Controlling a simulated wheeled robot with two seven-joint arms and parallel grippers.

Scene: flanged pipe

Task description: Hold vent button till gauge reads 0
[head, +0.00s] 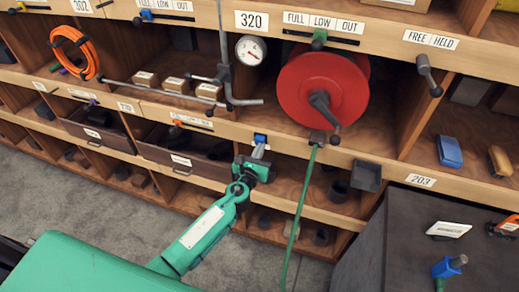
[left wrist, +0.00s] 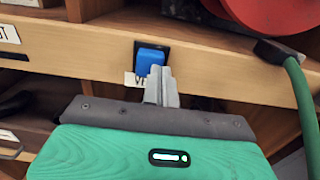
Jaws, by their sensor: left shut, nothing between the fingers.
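The blue vent button (head: 260,138) sits in a black frame on the wooden shelf rail; it also shows in the left wrist view (left wrist: 151,57). A white label (left wrist: 131,79) beneath it is partly covered by my fingers. My left gripper (head: 259,151) is shut and empty, its tips at the button's lower edge in the left wrist view (left wrist: 160,72). I cannot tell whether they touch or press it. The round white gauge (head: 251,50) hangs above, left of the red reel; its red needle is too small to read. My right gripper is not in view.
The red hose reel (head: 322,90) with a dark crank stands right of the gauge, and its green hose (head: 300,205) hangs right of my left gripper. Metal rods (head: 170,91) jut out at the left. A dark cabinet (head: 400,245) fills the lower right.

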